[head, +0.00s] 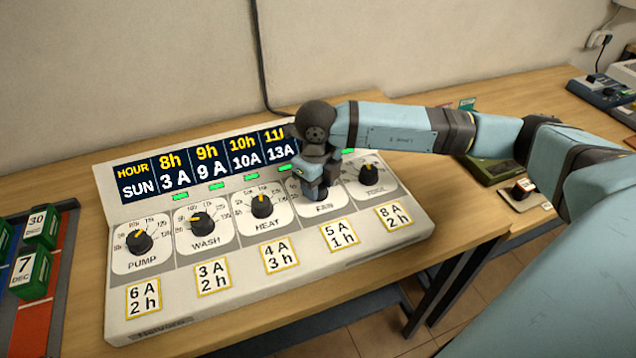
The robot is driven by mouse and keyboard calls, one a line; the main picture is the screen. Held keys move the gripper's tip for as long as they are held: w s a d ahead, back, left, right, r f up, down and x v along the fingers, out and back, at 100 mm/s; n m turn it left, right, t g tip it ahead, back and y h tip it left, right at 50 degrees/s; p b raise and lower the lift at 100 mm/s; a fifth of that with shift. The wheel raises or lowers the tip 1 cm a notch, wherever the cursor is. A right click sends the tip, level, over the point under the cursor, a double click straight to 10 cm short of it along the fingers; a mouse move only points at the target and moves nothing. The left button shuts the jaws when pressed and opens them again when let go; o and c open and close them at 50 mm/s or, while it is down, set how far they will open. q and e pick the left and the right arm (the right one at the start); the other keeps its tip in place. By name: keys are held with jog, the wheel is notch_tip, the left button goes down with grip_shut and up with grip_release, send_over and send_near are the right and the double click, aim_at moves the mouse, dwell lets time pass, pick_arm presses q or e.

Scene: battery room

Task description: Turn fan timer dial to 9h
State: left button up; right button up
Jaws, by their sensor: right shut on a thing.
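The control panel (190,297) is a white sloped box on the wooden table. Its dark display (205,164) shows hours from 8h with amp values under them. Black dials for PUMP (139,242), WASH (203,221), HEAT (262,206) and a fifth one at the right (369,175) are in plain view. My right gripper (318,192) points down over the FAN position and is shut on the fan timer dial, which it hides along with most of that scale. The FAN label (325,206) shows just below. My left gripper is not in view.
A tray with green date blocks (32,272) stands at the left edge. My right arm spans the upper right.

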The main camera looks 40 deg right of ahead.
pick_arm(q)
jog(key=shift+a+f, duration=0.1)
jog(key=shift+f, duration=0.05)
pick_arm(e)
jog(key=shift+f+b, duration=0.1)
jog(key=shift+b, duration=0.25)
jog(key=shift+n+b, duration=0.45)
jog(key=shift+n, duration=0.35)
jog(key=shift+n+b, duration=1.05)
jog(key=shift+n, duration=0.25)
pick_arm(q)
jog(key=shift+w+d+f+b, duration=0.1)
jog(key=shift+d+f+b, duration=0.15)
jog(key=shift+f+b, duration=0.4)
pick_arm(e)
jog(key=shift+n, duration=0.7)
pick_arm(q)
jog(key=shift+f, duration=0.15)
pick_arm(e)
jog(key=o, duration=0.9)
